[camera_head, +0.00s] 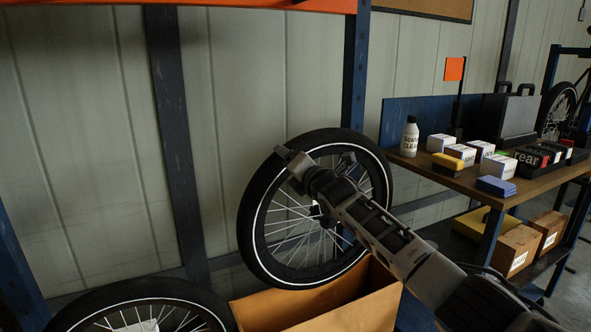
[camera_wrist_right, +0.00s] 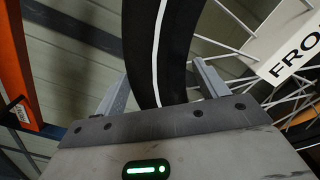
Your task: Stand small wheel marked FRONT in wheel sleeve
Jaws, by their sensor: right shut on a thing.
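The small wheel (camera_head: 251,212) has a black tyre with a white line and thin spokes. It is upright in the head view, and a white label reading "FRO…" (camera_wrist_right: 294,55) shows on it in the right wrist view. My right gripper (camera_head: 300,165) is shut on the tyre's upper left part; in the wrist view the tyre passes between the two fingers (camera_wrist_right: 162,88). An open brown cardboard sleeve (camera_head: 345,310) is below the wheel. The wheel's bottom overlaps its opening; I cannot tell whether it is inside. My left gripper is not in view.
Another wheel (camera_head: 135,292) is at the bottom left, beside the sleeve. A blue rack post (camera_head: 354,75) stands behind the held wheel. At right, a wooden bench (camera_head: 445,182) carries a bottle (camera_head: 409,138), small boxes and a black case, with cartons (camera_head: 517,250) below.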

